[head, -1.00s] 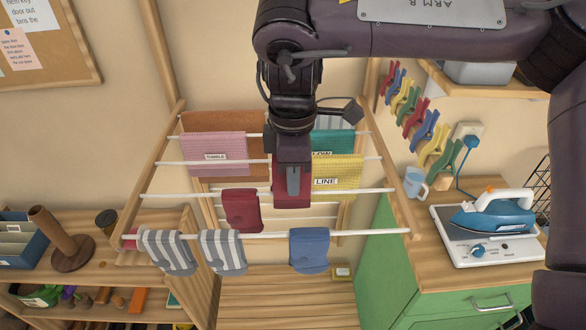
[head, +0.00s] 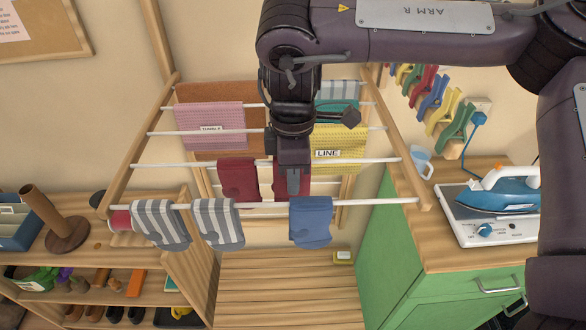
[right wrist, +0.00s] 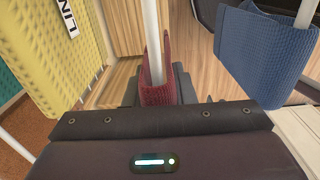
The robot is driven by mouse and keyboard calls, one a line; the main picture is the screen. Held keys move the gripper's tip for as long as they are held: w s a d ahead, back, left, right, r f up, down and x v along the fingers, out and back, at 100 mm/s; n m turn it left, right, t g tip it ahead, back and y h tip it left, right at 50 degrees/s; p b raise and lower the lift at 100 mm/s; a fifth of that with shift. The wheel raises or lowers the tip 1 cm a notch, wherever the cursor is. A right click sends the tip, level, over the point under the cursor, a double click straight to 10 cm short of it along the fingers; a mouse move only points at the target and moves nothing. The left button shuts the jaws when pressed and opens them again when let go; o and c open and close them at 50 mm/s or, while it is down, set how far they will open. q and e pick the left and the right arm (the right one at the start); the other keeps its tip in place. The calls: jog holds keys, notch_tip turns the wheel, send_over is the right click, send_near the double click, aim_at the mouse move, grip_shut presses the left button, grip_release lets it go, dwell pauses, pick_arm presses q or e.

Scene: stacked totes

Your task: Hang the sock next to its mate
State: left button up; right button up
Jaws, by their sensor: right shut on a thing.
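A dark red sock (head: 238,180) hangs over the second rod from the front of the drying rack. Another red sock (head: 292,187) is in the jaws of my right gripper (head: 292,178), just right of the hanging one and at the same rod. In the right wrist view the held sock (right wrist: 158,92) shows on both sides of the white rod (right wrist: 153,45), so it appears folded over it. The jaws are shut on it; the fingertips are partly hidden. My left gripper is not in view.
Two striped socks (head: 160,222) (head: 218,222) and a blue sock (head: 311,222) hang on the front rod. Pink (head: 210,125) and yellow (head: 338,150) cloths hang behind. An iron (head: 500,190) stands on the green cabinet at right.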

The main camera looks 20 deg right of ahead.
jog(key=shift+f, duration=0.3)
jog(key=o, duration=1)
jog(key=shift+o, duration=0.2)
jog(key=shift+r, duration=0.1)
